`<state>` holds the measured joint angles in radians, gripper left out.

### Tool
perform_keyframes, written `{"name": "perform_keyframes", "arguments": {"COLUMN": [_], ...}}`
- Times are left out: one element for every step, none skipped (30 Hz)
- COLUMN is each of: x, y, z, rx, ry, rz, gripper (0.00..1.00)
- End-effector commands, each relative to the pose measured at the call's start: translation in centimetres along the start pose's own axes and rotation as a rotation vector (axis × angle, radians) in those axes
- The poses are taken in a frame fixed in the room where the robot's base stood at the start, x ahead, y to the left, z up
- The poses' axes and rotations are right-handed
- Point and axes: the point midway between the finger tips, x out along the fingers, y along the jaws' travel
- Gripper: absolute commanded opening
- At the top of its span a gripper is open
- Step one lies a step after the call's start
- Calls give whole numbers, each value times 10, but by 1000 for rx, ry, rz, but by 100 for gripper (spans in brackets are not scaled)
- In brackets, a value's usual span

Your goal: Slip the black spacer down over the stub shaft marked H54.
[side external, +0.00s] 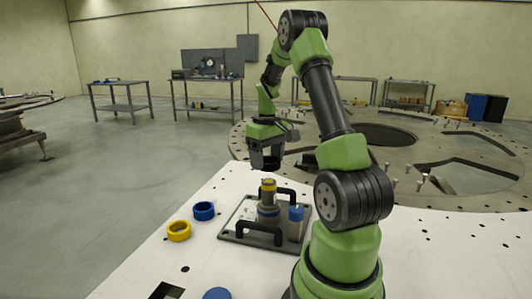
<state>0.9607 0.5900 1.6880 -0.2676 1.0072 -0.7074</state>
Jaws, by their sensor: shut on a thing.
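My gripper (266,157) hangs above the fixture plate with its jaws pointing down. It is shut on the black spacer (270,165), which is dark and hard to tell from the jaws. The grey fixture plate (235,226) has two black handles and carries stub shafts. One grey stepped shaft (268,206) stands near its middle with a yellow band near the top. A second shaft (295,226) with a blue top stands at the right. The spacer is above the middle shaft and apart from it. The marking H54 cannot be read on either shaft.
A blue ring (204,211) and a yellow ring (178,231) lie on the white table (150,262) left of the plate. Another blue round part (217,293) is at the bottom edge. The two black handles (258,234) stand up around the shafts.

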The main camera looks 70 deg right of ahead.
Motion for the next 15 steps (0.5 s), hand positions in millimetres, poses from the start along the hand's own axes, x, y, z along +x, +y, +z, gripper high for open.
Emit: {"name": "perform_keyframes", "arguments": {"x": [3, 5, 7, 8, 10, 12, 14, 15, 17, 19, 20, 22, 24, 26, 28], "y": [0, 0, 0, 0, 0, 0, 0, 0, 0, 0, 0, 0, 0, 0, 0], "z": [0, 0, 0, 0, 0, 0, 0, 0, 0, 0, 0, 0, 0, 0, 0], "rx": [-1, -1, -1, -1, -1, -1, 0, 0, -1, 0, 0, 0, -1, 0, 0], "ry": [-1, -1, -1, -1, 0, -1, -1, -1, -1, -2, -2, -1, -1, -1, -1], "rz": [0, -1, -1, 0, 1, 0, 0, 0, 0, 0, -1, 0, 0, 0, 0], "gripper": [39, 39, 39, 39, 39, 39, 39, 39, 39, 39, 39, 39, 39, 39, 39]}}
